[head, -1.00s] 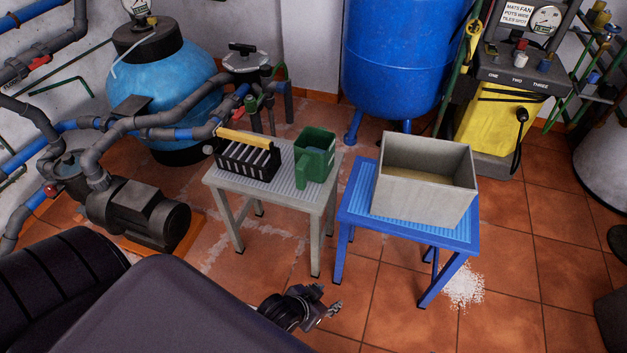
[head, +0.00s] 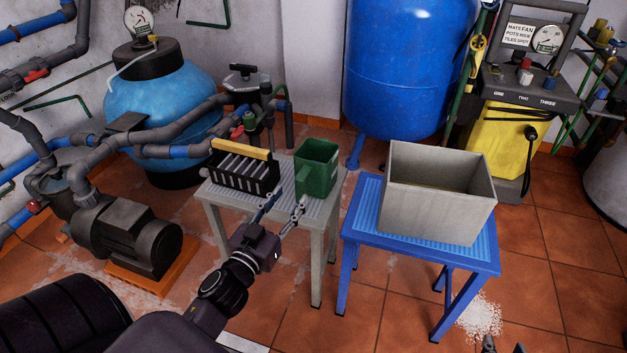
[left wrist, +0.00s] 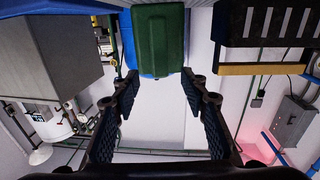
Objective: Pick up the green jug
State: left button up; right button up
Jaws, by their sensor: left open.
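The green jug (head: 318,166) stands upright on the right part of the grey table (head: 318,215). My left gripper (head: 285,203) is open and empty, reaching in from the front with its fingertips just short of the jug. In the left wrist view, the jug (left wrist: 158,38) appears straight ahead, upside down, between and beyond the spread fingers (left wrist: 160,90). I cannot tell whether a fingertip touches it. Only the tips of my right gripper (head: 504,347) show at the bottom edge of the head view, away from the jug.
A black slotted rack with a yellow bar (head: 244,170) stands close to the jug's left; it also shows in the left wrist view (left wrist: 268,22). A grey open box (head: 432,212) sits on the blue table (head: 365,225) to the right. White grains (head: 480,318) lie on the floor.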

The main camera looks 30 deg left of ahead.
aim_at(298, 183)
pick_arm(q)
jog(key=w, duration=0.4)
jog(key=w+a+b, duration=0.1)
jog(key=w, duration=0.1)
jog(key=shift+w+r, duration=0.25)
jog(key=shift+w, duration=0.5)
grip_shut()
jog(key=shift+r, duration=0.15)
pick_arm(e)
jog(key=w+a+r+t, duration=0.1)
jog(key=w+r+t, duration=0.1)
jog(key=r, duration=0.3)
jog(key=shift+w+a+t+y, duration=0.2)
jog(key=shift+w+t+y, duration=0.2)
jog(key=shift+w, duration=0.15)
